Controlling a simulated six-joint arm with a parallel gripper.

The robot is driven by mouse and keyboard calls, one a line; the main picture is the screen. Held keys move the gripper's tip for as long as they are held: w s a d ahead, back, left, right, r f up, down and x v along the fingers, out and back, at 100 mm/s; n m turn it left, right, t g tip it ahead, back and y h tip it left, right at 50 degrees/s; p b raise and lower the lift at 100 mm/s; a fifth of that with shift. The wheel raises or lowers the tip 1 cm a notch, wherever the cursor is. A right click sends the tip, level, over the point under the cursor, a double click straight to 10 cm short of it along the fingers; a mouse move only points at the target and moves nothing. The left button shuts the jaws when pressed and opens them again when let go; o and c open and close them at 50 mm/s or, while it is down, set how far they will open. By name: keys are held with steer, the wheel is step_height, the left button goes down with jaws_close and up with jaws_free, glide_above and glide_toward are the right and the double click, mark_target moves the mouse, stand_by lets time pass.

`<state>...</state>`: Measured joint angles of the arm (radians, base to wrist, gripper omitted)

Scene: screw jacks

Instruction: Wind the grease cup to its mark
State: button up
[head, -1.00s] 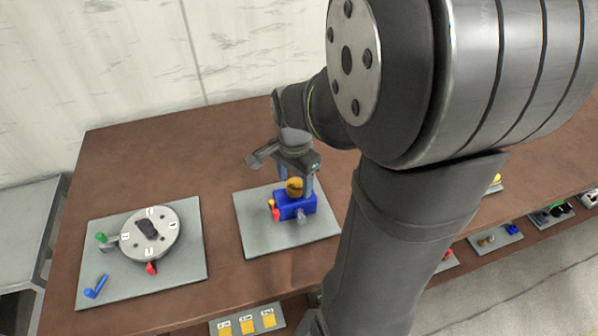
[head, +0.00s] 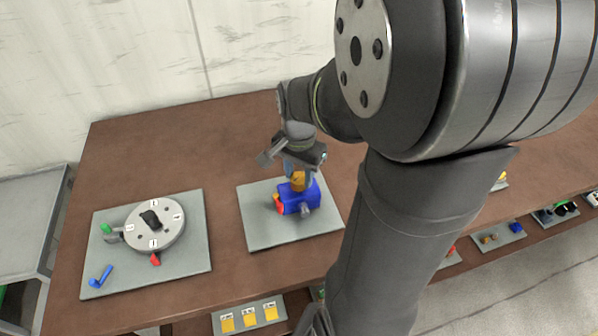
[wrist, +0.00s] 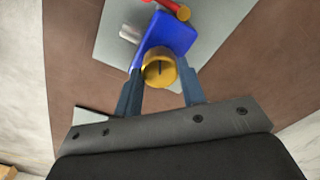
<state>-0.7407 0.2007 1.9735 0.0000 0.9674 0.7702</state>
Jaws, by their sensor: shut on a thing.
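The grease cup (head: 298,180) is a yellow-orange round cap on top of a blue block (head: 300,200), which stands on a grey plate on the table. In the wrist view the grease cup (wrist: 159,71) shows a dark slot or line on its top, and the blue block (wrist: 170,34) lies beyond it. My gripper (head: 299,172) is over the block; in the wrist view the two fingers of my gripper (wrist: 161,88) stand on either side of the cup, shut on it. I cannot make out a mark for the cup.
A red part (wrist: 160,3) and a grey stub (wrist: 130,33) stick out from the block. To the left, a grey plate (head: 190,258) bears a round numbered dial (head: 142,238) and a blue lever (head: 101,277). Yellow labelled cards (head: 249,319) lie below the front edge. The table between the plates is clear.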

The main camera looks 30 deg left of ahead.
steer(key=n, duration=0.5)
steer(key=shift+n, duration=0.3)
steer(key=n, duration=1.1)
steer(key=shift+s+f, duration=0.1)
steer(key=n, duration=0.9)
steer(key=shift+n, duration=0.4)
steer(key=n, duration=1)
steer(key=shift+n, duration=2.7)
